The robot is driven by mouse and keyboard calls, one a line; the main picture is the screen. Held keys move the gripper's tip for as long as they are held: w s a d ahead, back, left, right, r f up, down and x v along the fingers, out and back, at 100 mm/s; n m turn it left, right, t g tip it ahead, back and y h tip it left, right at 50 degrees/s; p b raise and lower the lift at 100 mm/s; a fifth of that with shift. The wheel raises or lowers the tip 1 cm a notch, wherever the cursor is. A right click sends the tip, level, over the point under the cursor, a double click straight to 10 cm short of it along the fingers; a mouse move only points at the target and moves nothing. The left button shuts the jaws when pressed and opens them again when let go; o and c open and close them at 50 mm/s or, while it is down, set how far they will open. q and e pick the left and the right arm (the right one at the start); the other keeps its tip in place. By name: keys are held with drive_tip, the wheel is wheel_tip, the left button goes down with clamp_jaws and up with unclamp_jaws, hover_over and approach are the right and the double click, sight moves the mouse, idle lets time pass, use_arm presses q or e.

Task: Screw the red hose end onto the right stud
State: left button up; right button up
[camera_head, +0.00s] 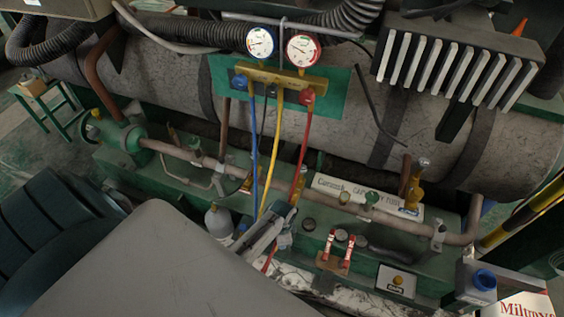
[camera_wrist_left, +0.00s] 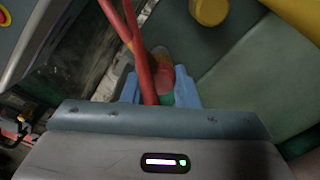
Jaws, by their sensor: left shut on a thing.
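My left gripper (camera_head: 286,222) is in the middle of the head view, over the green base by the pipe. In the left wrist view its blue fingertips (camera_wrist_left: 158,92) are closed around the red hose end (camera_wrist_left: 163,75). The red hose (camera_head: 301,150) hangs from the right side of the gauge manifold and passes down by this gripper. A brass fitting (camera_head: 412,192) stands at the right end of the pipe, apart from the gripper; I cannot tell whether it is the right stud. Any stud close to the fingertips is hard to make out. My right gripper is not in view.
The gauge manifold (camera_head: 272,76) hangs above, with blue (camera_head: 254,150) and yellow (camera_head: 273,155) hoses close beside the red one. A horizontal pipe (camera_head: 350,207) crosses behind the gripper. Red-handled parts (camera_head: 337,250) stand to its right. A grey bottle (camera_head: 218,221) stands to its left.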

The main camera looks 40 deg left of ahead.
use_arm(q)
drive_tip(key=shift+p, duration=0.65)
idle(0.9)
drive_tip(key=shift+f+b, duration=0.7)
drive_tip(key=shift+f, duration=0.3)
idle(0.7)
drive_tip(key=shift+r+m+p, duration=0.1)
drive_tip(key=shift+m+p, duration=0.25)
drive_tip(key=shift+m, duration=0.15)
drive_tip(key=shift+m+p, duration=0.3)
drive_tip(key=shift+m, duration=1)
drive_tip(key=shift+m+p, duration=0.4)
drive_tip(key=shift+m, duration=1.4)
